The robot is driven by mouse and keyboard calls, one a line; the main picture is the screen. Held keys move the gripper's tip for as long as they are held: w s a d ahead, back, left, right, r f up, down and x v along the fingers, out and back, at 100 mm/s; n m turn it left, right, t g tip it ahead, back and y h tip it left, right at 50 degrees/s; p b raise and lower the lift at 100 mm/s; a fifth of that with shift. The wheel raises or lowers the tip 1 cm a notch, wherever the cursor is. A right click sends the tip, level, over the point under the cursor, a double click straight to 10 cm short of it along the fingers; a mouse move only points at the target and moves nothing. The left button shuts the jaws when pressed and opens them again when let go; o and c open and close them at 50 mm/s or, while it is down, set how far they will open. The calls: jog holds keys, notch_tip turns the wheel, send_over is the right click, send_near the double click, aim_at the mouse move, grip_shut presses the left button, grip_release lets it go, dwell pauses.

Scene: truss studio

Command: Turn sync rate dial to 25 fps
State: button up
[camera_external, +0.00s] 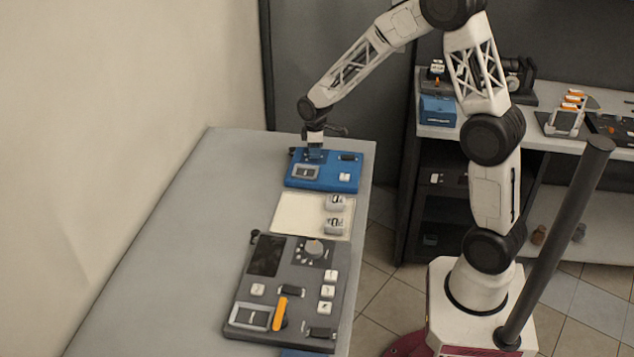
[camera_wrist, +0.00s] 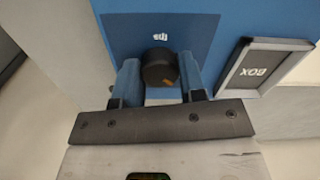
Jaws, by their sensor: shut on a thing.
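The blue box (camera_external: 322,180) stands at the far end of the grey table, and its top also fills much of the wrist view (camera_wrist: 225,25). A round dark dial (camera_wrist: 158,64) sits on a darker blue panel of it, beside a small white mark that seems to read "fps". My gripper (camera_external: 315,150) points down over the far left part of the box. In the wrist view its two blue fingers (camera_wrist: 158,80) are shut on the dial, one on each side. The rate setting and any pointer on the dial cannot be read.
A framed "BOX" label (camera_wrist: 262,68) lies right of the fingers. Nearer on the table (camera_external: 170,250) are a pale tray (camera_external: 290,213) with white blocks and a dark console (camera_external: 258,290) with a silver knob and orange lever. The table's left side is clear.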

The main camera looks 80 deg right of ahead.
jog(key=m, duration=0.5)
jog(key=shift+r+m, duration=0.1)
jog(key=shift+m, duration=2.3)
jog(key=o, duration=0.9)
jog(key=shift+r, duration=0.1)
jog(key=shift+r, duration=3.75)
